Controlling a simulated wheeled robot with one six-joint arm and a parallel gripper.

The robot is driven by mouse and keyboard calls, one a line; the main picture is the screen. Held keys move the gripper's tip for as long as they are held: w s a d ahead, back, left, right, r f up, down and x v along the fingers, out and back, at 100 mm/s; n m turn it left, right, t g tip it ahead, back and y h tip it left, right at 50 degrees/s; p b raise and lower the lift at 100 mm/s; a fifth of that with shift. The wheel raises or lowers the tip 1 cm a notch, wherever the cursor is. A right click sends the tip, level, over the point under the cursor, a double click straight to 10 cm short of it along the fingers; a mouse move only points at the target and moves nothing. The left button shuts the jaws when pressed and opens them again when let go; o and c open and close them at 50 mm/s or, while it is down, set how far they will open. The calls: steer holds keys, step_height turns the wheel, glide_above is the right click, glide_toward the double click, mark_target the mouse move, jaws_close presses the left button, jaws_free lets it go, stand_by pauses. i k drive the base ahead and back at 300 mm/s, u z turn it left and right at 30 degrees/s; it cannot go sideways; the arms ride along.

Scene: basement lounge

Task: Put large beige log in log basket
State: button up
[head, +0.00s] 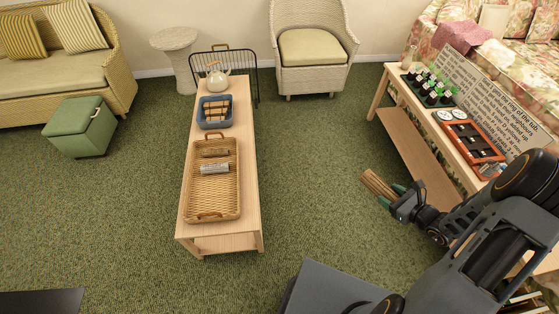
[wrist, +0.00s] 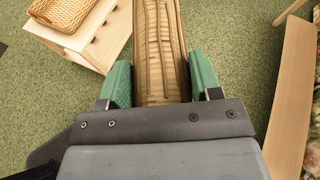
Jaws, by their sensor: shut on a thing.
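My gripper (head: 394,194) is shut on a large beige log (head: 377,184) and holds it in the air over the carpet, between the two wooden tables. In the wrist view the log (wrist: 158,45) runs up from between the green fingers (wrist: 158,82), with dark grain lines along it. A wicker basket (head: 231,191) stands on the near end of the middle table, to the left of my gripper. Two small greyish logs (head: 214,168) lie in its far half. A corner of the basket (wrist: 37,14) shows at the top left of the wrist view.
The low wooden table (head: 249,190) also bears a blue crate (head: 203,121) of small logs and a kettle (head: 217,78). A black wire rack (head: 255,88) stands behind. The right table (head: 408,137) holds bottles and a red tray (head: 470,151). Green carpet (head: 310,160) lies free between.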

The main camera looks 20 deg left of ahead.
mark_target(214, 201)
steer(key=i, duration=2.9)
steer(key=u, duration=4.4)
steer(key=i, duration=1)
